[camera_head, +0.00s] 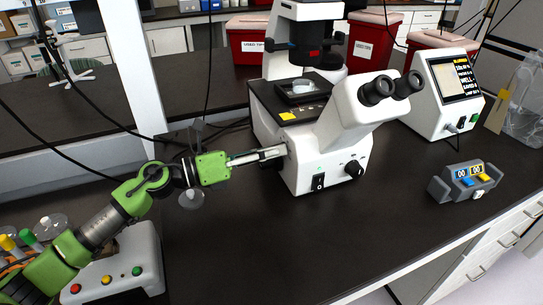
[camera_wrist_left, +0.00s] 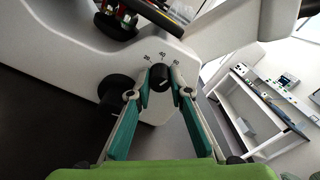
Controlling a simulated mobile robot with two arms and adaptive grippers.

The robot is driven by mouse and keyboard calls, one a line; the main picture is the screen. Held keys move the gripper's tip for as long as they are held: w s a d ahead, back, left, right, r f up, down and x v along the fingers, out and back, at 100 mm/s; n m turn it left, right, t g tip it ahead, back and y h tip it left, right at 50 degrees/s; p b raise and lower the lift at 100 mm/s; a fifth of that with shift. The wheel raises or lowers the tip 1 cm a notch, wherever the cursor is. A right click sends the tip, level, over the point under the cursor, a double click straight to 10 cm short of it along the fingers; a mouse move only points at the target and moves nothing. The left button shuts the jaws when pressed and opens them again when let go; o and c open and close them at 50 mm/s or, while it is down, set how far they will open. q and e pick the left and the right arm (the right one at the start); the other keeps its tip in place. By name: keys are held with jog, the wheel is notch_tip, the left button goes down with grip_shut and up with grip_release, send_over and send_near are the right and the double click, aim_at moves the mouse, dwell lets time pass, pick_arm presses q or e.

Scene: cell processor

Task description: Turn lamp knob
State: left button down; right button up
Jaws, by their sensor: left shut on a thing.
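The white microscope (camera_head: 308,165) stands on the black bench in the middle of the head view. My left gripper (camera_head: 282,151) reaches from the left to the side of its base. In the left wrist view, a small black lamp knob (camera_wrist_left: 160,73) with a printed number scale around it sits between the two fingertips of my left gripper (camera_wrist_left: 161,84). The fingers are closed on the knob from both sides. In the head view the knob is hidden by the fingertips. My right gripper is not in view.
A larger black focus knob (camera_wrist_left: 115,88) sits close beside the fingers. A grey counter box (camera_head: 465,183) and a white device with a screen (camera_head: 440,95) stand to the right. Red bins (camera_head: 250,40) stand behind. The bench front is clear.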

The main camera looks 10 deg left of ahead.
pick_arm(q)
jog(key=shift+f, duration=0.15)
jog(key=c, duration=1.8)
grip_release()
jog(key=shift+c, duration=0.2)
jog(key=v, duration=1.2)
